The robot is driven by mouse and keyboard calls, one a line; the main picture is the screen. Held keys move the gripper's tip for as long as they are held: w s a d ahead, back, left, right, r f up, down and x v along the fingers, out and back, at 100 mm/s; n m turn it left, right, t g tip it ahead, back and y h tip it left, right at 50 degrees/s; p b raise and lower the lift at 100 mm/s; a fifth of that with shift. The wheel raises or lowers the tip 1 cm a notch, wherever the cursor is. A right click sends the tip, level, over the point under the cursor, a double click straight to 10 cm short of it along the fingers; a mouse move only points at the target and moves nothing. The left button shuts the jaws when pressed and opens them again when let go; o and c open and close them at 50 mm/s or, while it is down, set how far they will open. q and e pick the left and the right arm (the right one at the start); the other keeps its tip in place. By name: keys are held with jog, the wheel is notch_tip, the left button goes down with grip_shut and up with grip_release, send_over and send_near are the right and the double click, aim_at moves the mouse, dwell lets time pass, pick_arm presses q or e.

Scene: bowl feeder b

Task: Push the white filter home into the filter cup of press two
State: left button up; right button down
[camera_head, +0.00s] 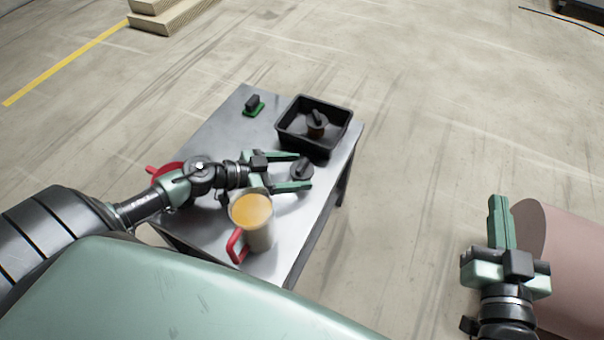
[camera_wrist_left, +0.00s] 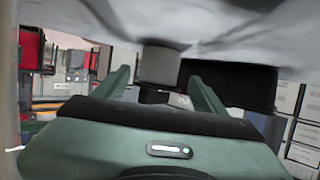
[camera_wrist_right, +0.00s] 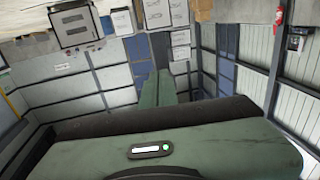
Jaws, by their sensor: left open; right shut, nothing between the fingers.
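My left gripper (camera_head: 304,171) is open over the metal table, its fingers on either side of a dark grey round part with a raised bar handle (camera_head: 302,167). In the left wrist view a grey cylindrical part (camera_wrist_left: 160,64) shows between the open fingers (camera_wrist_left: 160,77); I cannot tell whether they touch it. I cannot make out the white filter or tell which part is press two's cup. My right gripper (camera_head: 499,199) is shut and empty, off to the right; its closed fingers show in the right wrist view (camera_wrist_right: 165,72).
A jug with amber contents and a red handle (camera_head: 258,238) stands close to my left gripper. Another red part (camera_head: 165,172) is partly hidden behind my left arm. A small black and green thing (camera_head: 254,107) is at the table's far left. A pinkish cylinder (camera_head: 572,260) is beside my right gripper.

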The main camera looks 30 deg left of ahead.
aim_at(312, 170)
pick_arm(q)
jog(key=b+x, duration=0.1)
jog(key=x, duration=0.3)
jog(key=shift+w+d+r+b, duration=0.1)
jog(key=shift+w+d+b, duration=0.05)
jog(key=shift+d+b, duration=0.15)
jog(key=shift+w+d, duration=0.1)
pick_arm(e)
notch_tip(312, 170, up, 8)
jog(key=s+t+y, duration=0.1)
jog(key=t+y, duration=0.1)
jog(key=t, duration=0.2)
jog(key=shift+s+a+t, duration=0.2)
jog(key=shift+a+t, duration=0.1)
jog(key=shift+a, duration=0.1)
jog(key=shift+f, duration=0.1)
pick_arm(q)
jog(key=c, duration=1.3)
pick_arm(e)
jog(key=shift+f, duration=0.1)
